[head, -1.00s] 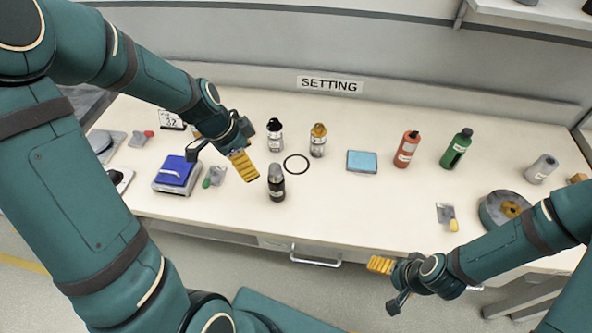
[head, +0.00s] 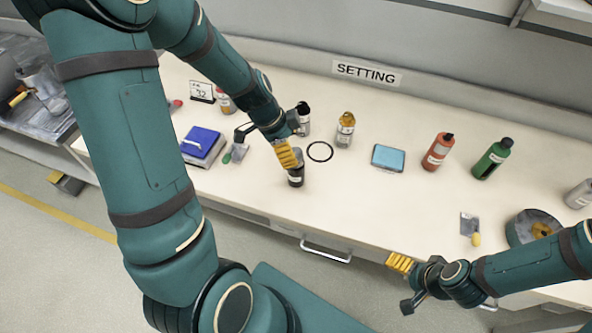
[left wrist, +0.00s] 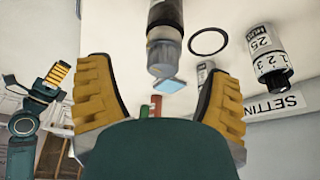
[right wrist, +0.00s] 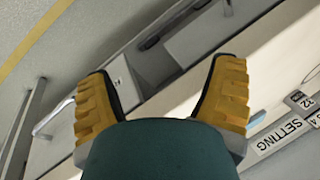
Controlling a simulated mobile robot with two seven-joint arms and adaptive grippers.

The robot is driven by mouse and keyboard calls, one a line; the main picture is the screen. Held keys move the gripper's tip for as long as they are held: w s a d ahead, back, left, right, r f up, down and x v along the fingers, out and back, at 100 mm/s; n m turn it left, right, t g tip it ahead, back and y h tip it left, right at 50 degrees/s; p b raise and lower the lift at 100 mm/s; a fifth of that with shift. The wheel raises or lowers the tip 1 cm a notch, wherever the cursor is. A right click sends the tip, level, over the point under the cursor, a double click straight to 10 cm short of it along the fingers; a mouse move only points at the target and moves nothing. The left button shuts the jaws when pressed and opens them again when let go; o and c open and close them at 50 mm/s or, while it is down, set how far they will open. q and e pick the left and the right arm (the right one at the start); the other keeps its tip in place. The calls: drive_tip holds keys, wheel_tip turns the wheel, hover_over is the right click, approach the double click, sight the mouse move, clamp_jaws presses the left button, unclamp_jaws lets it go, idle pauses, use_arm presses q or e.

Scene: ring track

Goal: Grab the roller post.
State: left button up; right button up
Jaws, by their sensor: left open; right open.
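No object is plainly recognizable as a roller post. The nearest upright piece to my left gripper (head: 288,155) is a dark cylinder with a grey, translucent-looking top (head: 296,177). In the head view the yellow fingers partly cover it. In the left wrist view the dark cylinder (left wrist: 165,15) shows ahead of the open fingers, slightly above their middle; contact is not visible. A black ring (head: 320,152) lies flat beside it. A black-capped bottle (head: 303,117) and an amber-capped bottle (head: 345,130) stand behind. My right gripper (head: 399,263) is open and empty in front of the table edge.
A blue-topped box (head: 202,145) lies left and a light-blue box (head: 388,157) right of centre. Orange (head: 438,152) and green (head: 492,160) bottles stand farther right, with a grey round container (head: 520,231) near the front. The table's front middle is clear.

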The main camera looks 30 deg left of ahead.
sight(296, 170)
use_arm(q)
drive_tip(key=x, duration=0.5)
drive_tip(key=shift+w+b, duration=0.2)
drive_tip(key=shift+b, duration=0.2)
clamp_jaws()
